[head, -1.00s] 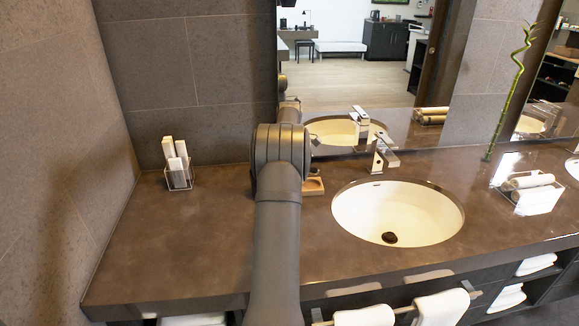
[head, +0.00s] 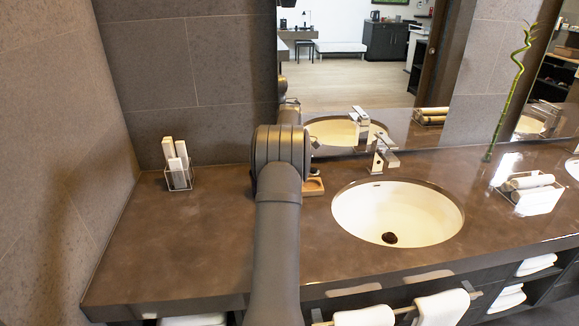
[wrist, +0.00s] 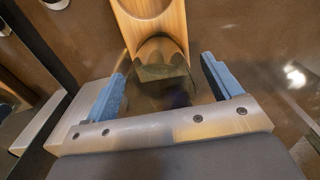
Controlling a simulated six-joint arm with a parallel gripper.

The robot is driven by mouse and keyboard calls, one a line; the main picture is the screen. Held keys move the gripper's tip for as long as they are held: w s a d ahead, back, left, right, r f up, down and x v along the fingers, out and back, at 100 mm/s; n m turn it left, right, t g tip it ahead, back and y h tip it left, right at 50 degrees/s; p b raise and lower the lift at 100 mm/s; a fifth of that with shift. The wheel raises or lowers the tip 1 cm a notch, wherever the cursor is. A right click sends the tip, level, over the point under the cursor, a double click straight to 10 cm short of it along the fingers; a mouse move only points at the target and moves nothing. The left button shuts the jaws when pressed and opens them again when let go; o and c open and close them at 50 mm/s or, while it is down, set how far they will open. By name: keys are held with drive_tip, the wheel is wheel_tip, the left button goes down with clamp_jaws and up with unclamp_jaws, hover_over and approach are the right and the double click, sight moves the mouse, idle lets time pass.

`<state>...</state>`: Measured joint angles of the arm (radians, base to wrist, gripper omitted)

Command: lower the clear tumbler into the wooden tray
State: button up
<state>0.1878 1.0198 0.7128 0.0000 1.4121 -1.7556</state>
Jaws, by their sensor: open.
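The wooden tray (wrist: 178,18) is at the top of the wrist view, with a round recess in it. A small part of the tray (head: 314,186) shows in the head view, beside my arm and left of the sink. The clear tumbler (wrist: 163,74) appears as a faint see-through shape with a curved edge over the tray's near end. I cannot tell whether it rests on the tray's floor. My gripper (wrist: 163,68) is open, its blue pads apart on either side of the tumbler with gaps visible. In the head view my arm hides the gripper and tumbler.
The sink (head: 398,212) and its faucet (head: 382,155) are right of the tray. A clear holder with white items (head: 177,172) stands at the back left. A holder with rolled towels (head: 530,192) is at the right. The counter's left part (head: 170,245) is clear.

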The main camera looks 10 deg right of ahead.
wheel_tip(320, 180, up, 17)
drive_tip(key=shift+r, duration=0.2)
idle(0.7)
wheel_tip(320, 180, down, 18)
drive_tip(key=shift+r, duration=0.7)
idle(0.3)
